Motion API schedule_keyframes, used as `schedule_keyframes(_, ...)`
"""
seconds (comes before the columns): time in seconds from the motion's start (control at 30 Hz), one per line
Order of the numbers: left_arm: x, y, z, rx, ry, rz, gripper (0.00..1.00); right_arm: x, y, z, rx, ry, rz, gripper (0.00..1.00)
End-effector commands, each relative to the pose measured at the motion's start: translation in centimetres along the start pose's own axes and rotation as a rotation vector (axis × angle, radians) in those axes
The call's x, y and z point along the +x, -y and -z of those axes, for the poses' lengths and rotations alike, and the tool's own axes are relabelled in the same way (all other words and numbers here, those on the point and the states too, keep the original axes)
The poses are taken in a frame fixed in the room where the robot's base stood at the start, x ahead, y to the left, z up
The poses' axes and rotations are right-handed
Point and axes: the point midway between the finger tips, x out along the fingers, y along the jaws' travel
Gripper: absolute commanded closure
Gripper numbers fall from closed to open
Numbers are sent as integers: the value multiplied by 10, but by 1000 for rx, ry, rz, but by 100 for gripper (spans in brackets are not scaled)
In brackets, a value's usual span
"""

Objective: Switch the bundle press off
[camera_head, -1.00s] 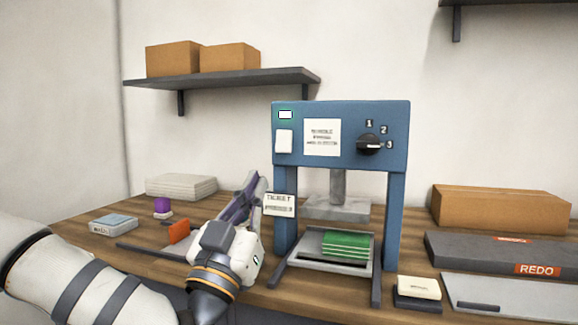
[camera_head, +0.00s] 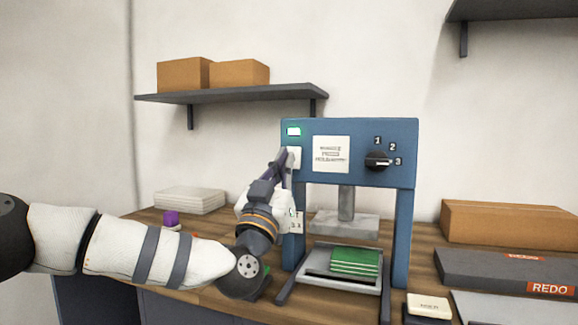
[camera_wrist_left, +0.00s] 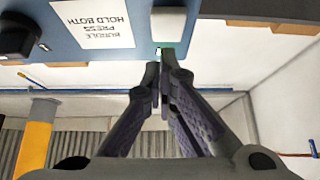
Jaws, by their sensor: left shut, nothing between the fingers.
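The blue bundle press (camera_head: 348,125) stands on the wooden bench. On the left of its front panel is a white switch plate (camera_head: 295,158), with a small lit indicator (camera_head: 293,131) above it that glows greenish white. My left gripper (camera_head: 285,155) is shut and empty, its fingertips at the plate's left edge and hiding part of it. In the left wrist view, the switch plate (camera_wrist_left: 168,24) shows upside down beyond the shut fingertips, and a green light (camera_wrist_left: 158,51) shows right by them. I cannot tell whether they touch the panel. My right gripper is not in view.
A black dial (camera_head: 377,161) on the panel's right points at 3. A green bundle (camera_head: 355,260) lies on the press tray (camera_head: 318,267) under the raised plate. Boxes and a REDO tray (camera_head: 500,270) stand to the right. A shelf (camera_head: 230,93) hangs on the wall behind.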

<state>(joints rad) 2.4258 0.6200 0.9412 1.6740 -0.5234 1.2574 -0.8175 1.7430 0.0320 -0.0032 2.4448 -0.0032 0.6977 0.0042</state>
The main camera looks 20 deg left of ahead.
Motion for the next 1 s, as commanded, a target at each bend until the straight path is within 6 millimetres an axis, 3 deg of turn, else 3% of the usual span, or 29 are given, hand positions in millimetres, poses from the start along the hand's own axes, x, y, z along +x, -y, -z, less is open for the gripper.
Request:
schedule_keyframes(0.13,10,0,-14,0,2,-1,100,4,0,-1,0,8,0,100)
schedule_keyframes(0.57,14,0,-19,0,-3,0,100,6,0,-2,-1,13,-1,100)
schedule_keyframes(0.77,8,-1,-46,4,-149,-1,100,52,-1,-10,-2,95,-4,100)
schedule_keyframes(0.83,14,0,-32,0,-148,1,100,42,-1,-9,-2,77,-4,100)
schedule_keyframes(1.0,16,0,-26,0,-154,2,100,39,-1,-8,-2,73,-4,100)
